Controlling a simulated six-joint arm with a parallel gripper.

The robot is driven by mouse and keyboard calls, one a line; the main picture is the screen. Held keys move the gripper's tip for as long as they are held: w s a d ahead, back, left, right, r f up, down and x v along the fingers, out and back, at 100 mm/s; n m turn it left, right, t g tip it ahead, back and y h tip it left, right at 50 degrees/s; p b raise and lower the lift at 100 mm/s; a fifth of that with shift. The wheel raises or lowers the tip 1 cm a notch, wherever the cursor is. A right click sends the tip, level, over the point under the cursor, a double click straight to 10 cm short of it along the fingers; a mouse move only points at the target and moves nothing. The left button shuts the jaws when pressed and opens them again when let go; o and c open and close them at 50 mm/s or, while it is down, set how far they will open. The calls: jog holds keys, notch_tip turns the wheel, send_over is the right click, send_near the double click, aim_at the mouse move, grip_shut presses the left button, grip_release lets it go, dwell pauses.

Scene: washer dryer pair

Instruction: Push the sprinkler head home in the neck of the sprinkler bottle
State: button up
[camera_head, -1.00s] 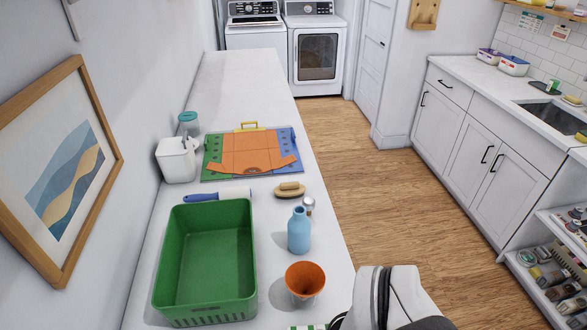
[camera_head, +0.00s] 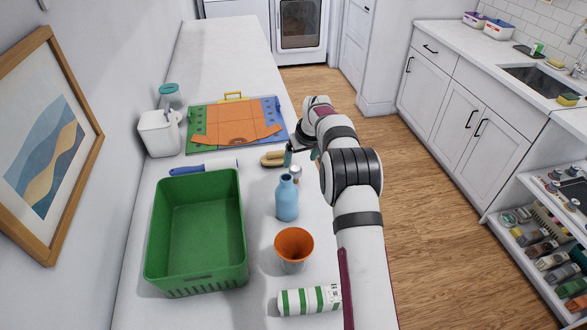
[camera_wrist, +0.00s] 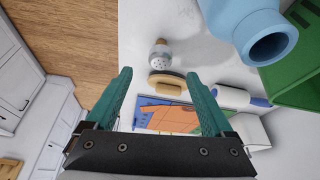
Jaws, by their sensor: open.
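The blue sprinkler bottle (camera_head: 287,202) stands upright on the white counter, its neck open at the top. In the wrist view the bottle (camera_wrist: 242,22) is close, at the upper right, with its open mouth showing. The silver sprinkler head (camera_head: 296,172) is on the counter just behind the bottle, apart from it and partly hidden in the head view. In the wrist view the sprinkler head (camera_wrist: 160,57) shows its perforated face, just beyond the gap between my fingertips. My gripper (camera_wrist: 160,82) is open and empty, with teal fingers; the arm partly hides it in the head view.
A wooden brush (camera_head: 273,159) lies behind the sprinkler head. A green bin (camera_head: 165,268) stands left of the bottle, and an orange cup (camera_head: 293,246) and a striped cylinder (camera_head: 308,300) are in front. A colored board (camera_head: 200,115) lies farther back.

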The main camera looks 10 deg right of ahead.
aim_at(297, 170)
jog(key=x, duration=1)
jog(key=shift+s+f, duration=0.15)
jog(key=shift+f, duration=0.15)
grip_shut()
